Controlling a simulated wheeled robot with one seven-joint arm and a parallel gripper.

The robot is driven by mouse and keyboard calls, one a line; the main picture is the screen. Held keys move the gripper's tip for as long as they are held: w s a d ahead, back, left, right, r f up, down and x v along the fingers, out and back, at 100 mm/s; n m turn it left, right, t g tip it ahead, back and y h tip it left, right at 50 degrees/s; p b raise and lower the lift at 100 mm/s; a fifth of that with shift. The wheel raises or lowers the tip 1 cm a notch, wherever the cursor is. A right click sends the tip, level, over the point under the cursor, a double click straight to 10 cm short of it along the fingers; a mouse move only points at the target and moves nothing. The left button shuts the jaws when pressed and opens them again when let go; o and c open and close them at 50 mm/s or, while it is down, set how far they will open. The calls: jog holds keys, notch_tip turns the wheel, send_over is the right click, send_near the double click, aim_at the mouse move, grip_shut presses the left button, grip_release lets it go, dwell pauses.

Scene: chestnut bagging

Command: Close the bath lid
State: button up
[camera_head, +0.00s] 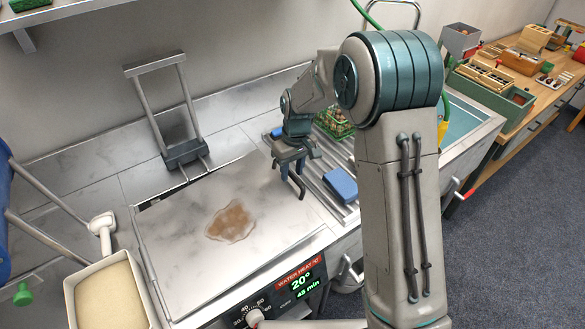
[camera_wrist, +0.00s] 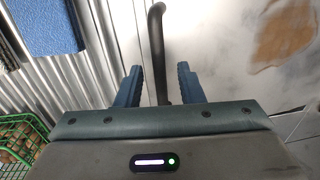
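The bath lid (camera_head: 175,225) is a flat grey steel plate with a brown stain, lying level or nearly so over the bath; a dark gap shows along its back left edge. Its dark bar handle (camera_head: 298,186) is at the lid's right side. My gripper (camera_head: 290,172) is over that right edge, pointing down. In the wrist view, my gripper (camera_wrist: 159,78) is open, with the dark handle (camera_wrist: 156,40) standing between its two blue fingers. Gaps show on both sides of the bar, so the fingers do not appear closed on it. The bath's inside is hidden.
A ribbed draining surface (camera_head: 318,170) with a blue sponge (camera_head: 341,184) and a green basket (camera_head: 336,122) lies right of the lid. A metal frame (camera_head: 158,105) stands behind. A temperature panel (camera_head: 300,283) is in front. A sand-coloured bin (camera_head: 105,295) is front left.

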grip_shut()
jog(key=f+b, duration=0.2)
jog(key=f, duration=0.1)
jog(key=f+b, duration=0.1)
jog(key=f, duration=0.1)
jog(key=shift+w+d, duration=0.2)
jog(key=shift+d, duration=0.15)
jog(key=shift+f+b, duration=0.1)
jog(key=shift+b, duration=0.25)
jog(key=shift+s+d, duration=0.1)
